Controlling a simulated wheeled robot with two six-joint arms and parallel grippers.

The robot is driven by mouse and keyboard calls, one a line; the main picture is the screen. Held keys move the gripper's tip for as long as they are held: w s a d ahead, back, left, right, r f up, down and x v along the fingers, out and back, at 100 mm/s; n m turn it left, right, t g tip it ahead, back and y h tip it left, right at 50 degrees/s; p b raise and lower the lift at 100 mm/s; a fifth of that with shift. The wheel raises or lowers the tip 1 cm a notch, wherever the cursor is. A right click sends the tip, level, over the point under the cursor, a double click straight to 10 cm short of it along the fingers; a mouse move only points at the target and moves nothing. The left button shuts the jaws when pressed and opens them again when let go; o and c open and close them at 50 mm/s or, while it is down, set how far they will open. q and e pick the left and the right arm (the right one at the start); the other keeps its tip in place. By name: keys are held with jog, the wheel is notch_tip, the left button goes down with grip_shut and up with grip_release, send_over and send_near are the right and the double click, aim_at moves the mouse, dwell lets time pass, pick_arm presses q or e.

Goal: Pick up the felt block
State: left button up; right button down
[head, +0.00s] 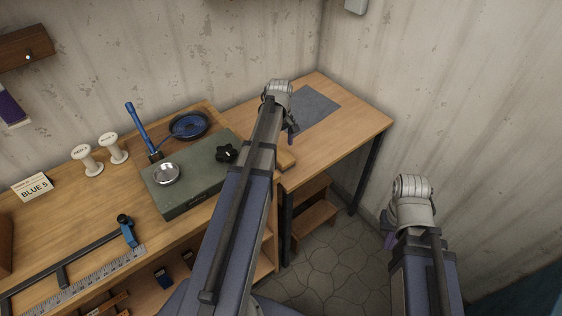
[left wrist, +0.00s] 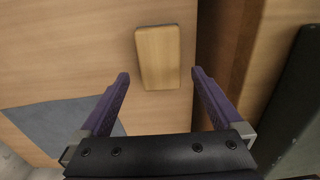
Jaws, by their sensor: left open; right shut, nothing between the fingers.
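A tan, wood-coloured block with rounded corners, which I take as the felt block (left wrist: 158,58), lies on the table in the left wrist view. In the head view the block (head: 287,160) shows beside my left arm, which partly covers it. My left gripper (left wrist: 160,83) is open, with a purple finger to each side of the block's near end in the picture; the block is not gripped. In the head view my left gripper (head: 291,138) is mostly hidden behind its wrist. My right gripper (head: 389,241) is shut and empty, away from the table at the right.
A grey mat (head: 317,103) lies flat on the right-hand table. On the bench to the left are a green-grey box (head: 190,196) with a black knob, a blue dish (head: 188,125), white spools (head: 88,160) and a "BLUE 5" card (head: 34,187). Walls stand behind and right.

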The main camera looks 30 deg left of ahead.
aim_at(281, 155)
pick_arm(q)
jog(key=f+b, duration=0.5)
jog(key=shift+s+d+f, duration=0.1)
jog(key=shift+s+d, duration=0.05)
jog(key=shift+d, duration=0.15)
jog(key=shift+c, duration=0.4)
jog(key=c, duration=1.4)
jog(key=shift+r, duration=0.2)
notch_tip(281, 155, up, 10)
jog(key=p, duration=1)
